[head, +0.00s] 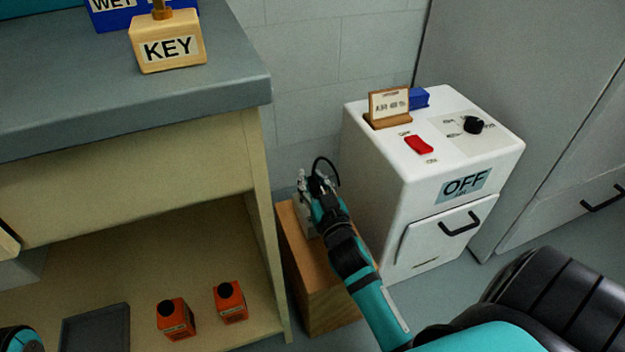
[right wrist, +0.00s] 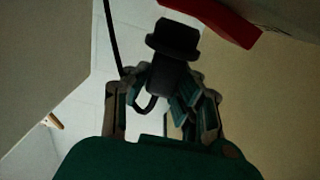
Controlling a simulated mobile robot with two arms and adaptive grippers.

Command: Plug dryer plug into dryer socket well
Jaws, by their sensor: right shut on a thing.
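The black dryer plug (right wrist: 174,62) is between the fingers of my right gripper (right wrist: 165,100) in the right wrist view, its wide end pointing away from the palm. In the head view my right gripper (head: 316,184) is over the top of a wooden block, beside the white dryer, and a black cord (head: 327,160) loops above it. A small white fitting (head: 303,216) on the block, perhaps the socket well, is partly hidden by the gripper. I cannot tell whether the plug touches it. My left gripper is not visible; only a teal bit of my arm shows at bottom left.
The white dryer (head: 378,160) marked OFF stands right of the wooden block (head: 300,262). The bench (head: 220,95) with the KEY block (head: 167,42) is at left.

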